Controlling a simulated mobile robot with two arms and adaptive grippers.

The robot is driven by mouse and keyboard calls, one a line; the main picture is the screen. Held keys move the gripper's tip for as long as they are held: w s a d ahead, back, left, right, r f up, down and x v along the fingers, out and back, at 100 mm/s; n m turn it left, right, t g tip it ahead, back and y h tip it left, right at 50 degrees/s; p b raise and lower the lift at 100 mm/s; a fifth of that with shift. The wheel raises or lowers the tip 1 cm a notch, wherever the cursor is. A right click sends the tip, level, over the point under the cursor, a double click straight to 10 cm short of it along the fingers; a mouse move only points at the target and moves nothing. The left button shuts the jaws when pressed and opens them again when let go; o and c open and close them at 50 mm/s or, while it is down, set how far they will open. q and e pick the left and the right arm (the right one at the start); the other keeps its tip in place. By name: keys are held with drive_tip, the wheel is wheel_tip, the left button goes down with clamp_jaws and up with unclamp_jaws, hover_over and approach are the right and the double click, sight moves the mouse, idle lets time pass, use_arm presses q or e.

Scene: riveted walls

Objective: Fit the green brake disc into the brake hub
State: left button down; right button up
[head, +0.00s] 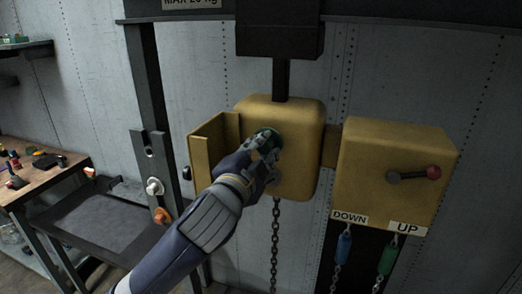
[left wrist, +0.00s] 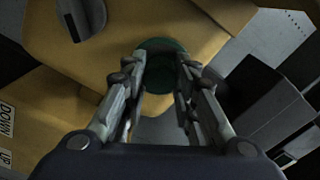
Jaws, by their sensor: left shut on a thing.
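The green brake disc (head: 267,133) is mostly hidden behind my left gripper (head: 265,147) in the head view. In the left wrist view the disc (left wrist: 163,47) shows as a dark green round between the fingertips of the left gripper (left wrist: 160,80). The gripper is shut on it and holds it at the front face of the yellow brake housing (head: 305,120). The housing also fills much of the left wrist view (left wrist: 110,50). The hub opening is hidden, so I cannot tell whether the disc is seated or just in front. My right gripper is out of view.
An open yellow cover (head: 207,146) stands left of the housing. A chain (head: 275,245) hangs below. A workbench (head: 40,180) with tools stands far left.

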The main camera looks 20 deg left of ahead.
use_arm(q)
drive_tip(key=shift+w+r, duration=0.1)
drive_tip(key=shift+w, duration=0.95)
drive_tip(key=c, duration=1.2)
unclamp_jaws()
drive_tip(key=shift+o, duration=0.5)
drive_tip(key=shift+o, duration=1.1)
drive_tip(key=shift+s+a+p, duration=0.1)
drive_tip(key=shift+s+p, duration=0.85)
drive_tip(key=shift+s, duration=2.1)
